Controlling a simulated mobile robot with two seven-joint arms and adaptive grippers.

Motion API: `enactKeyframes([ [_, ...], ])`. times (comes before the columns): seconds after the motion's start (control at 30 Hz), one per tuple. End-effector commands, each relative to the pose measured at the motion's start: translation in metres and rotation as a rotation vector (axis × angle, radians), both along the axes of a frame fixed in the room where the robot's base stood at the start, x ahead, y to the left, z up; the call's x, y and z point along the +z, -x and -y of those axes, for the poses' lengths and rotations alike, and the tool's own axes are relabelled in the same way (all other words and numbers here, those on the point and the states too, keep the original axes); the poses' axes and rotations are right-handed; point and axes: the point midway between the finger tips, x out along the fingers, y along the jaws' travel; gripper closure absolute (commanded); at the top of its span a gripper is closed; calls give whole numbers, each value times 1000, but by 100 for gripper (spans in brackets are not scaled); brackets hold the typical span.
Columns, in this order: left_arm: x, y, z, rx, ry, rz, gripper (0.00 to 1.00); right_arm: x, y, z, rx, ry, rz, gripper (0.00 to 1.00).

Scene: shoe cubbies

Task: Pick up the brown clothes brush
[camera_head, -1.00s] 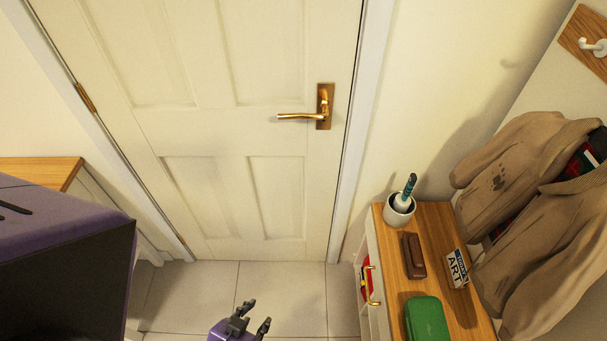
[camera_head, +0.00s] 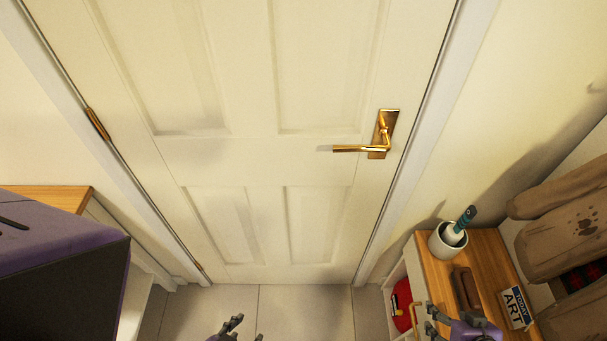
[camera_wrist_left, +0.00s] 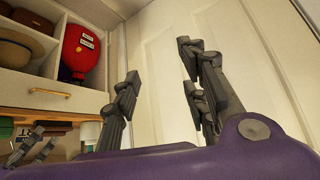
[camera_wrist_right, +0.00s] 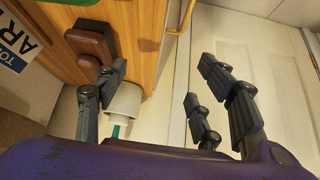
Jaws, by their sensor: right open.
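The brown clothes brush (camera_head: 466,288) lies on the wooden cabinet top (camera_head: 432,272) at the lower right of the head view. It also shows at the upper left of the right wrist view (camera_wrist_right: 90,42), just beyond one finger. My right gripper (camera_head: 450,326) is open and empty, at the near side of the brush; I cannot tell its height above the top. In the right wrist view its fingers (camera_wrist_right: 165,95) are spread wide. My left gripper (camera_head: 236,330) is open and empty over the floor in front of the door; its spread fingers (camera_wrist_left: 163,90) show in the left wrist view.
A white pot (camera_head: 447,241) with a teal-handled brush (camera_head: 466,218) stands behind the clothes brush. A small sign (camera_head: 516,308) stands to its right. A red item (camera_head: 402,303) sits in a cubby below. Coats (camera_head: 570,235) hang at the right. The closed door (camera_head: 240,110) is ahead.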

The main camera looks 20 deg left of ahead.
Motion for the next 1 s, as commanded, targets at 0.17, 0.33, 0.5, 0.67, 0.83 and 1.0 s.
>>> enactKeyframes([
  [0.17,-3,-6,0,3,-1,13,60,20,-67,44,49,61,-71,38],
  [0.33,-1,-14,-2,13,-3,34,60,31,-84,72,45,73,-189,38],
  [0.5,-4,-12,-5,15,-8,31,60,22,-90,76,41,70,-220,38],
  [0.67,-6,-11,-5,13,-9,28,60,5,-96,73,43,70,-218,38],
  [0.83,-7,-10,-6,12,-10,27,60,-19,-104,68,41,70,-217,38],
  [1.0,-10,-9,-5,10,-11,23,60,-36,-110,66,43,71,-217,38],
])
